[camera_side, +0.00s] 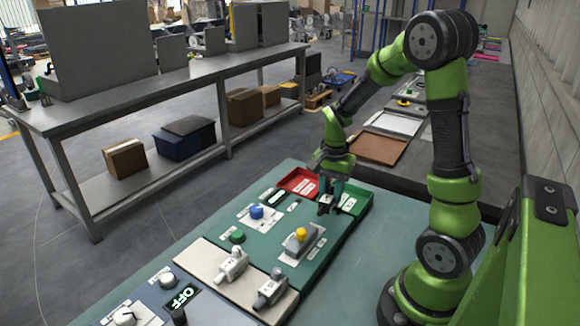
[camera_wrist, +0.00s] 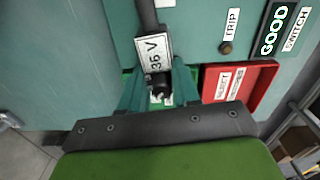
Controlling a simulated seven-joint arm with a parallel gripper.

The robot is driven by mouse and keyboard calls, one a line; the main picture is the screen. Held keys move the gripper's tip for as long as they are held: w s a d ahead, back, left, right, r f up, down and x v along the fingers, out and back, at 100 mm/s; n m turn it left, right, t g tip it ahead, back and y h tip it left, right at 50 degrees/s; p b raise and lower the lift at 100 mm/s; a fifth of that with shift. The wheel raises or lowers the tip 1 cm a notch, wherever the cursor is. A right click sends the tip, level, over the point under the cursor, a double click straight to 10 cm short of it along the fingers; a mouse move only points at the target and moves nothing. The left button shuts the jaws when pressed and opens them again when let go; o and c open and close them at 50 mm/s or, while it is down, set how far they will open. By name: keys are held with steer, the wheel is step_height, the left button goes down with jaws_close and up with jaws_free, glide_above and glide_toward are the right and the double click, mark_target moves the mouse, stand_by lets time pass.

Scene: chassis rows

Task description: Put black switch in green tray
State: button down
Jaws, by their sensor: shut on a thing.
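My gripper (camera_side: 328,196) is shut on the black switch (camera_side: 325,208), which hangs between its fingertips. In the wrist view, the black switch (camera_wrist: 159,84) shows between the teal fingers (camera_wrist: 160,94), with a white 36 V label (camera_wrist: 152,54) and a dark bar above it. The green tray (camera_side: 361,205) is at the board's back right corner, beside and partly behind my gripper. In the wrist view, a little bright green shows around the fingers, and my gripper hides most of that area. I cannot tell whether the switch touches the tray floor.
A red tray (camera_side: 298,181) lies left of my gripper; it also shows in the wrist view (camera_wrist: 262,78), marked REJECT. The board holds a blue knob (camera_side: 257,212), a green button (camera_side: 237,236), a yellow-topped switch (camera_side: 301,236) and grey switches (camera_side: 231,266).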

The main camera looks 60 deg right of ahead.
step_height(320, 180, up, 5)
steer(key=shift+r, duration=0.15)
steer(key=shift+m, duration=0.6)
steer(key=s+f, duration=0.2)
steer(key=s, duration=0.1)
steer(key=s+d+f, duration=0.1)
steer(key=s+f, duration=0.1)
steer(key=s, duration=0.2)
steer(key=s+f, duration=0.2)
steer(key=s, duration=0.2)
steer(key=shift+s+d+f, duration=0.15)
steer(key=shift+s+d, duration=0.1)
steer(key=shift+d, duration=0.05)
glide_above(349, 199)
steer(key=shift+d+f, duration=0.1)
steer(key=shift+f, duration=2.35)
steer(key=shift+f, duration=0.15)
steer(key=c, duration=0.8)
jaws_free()
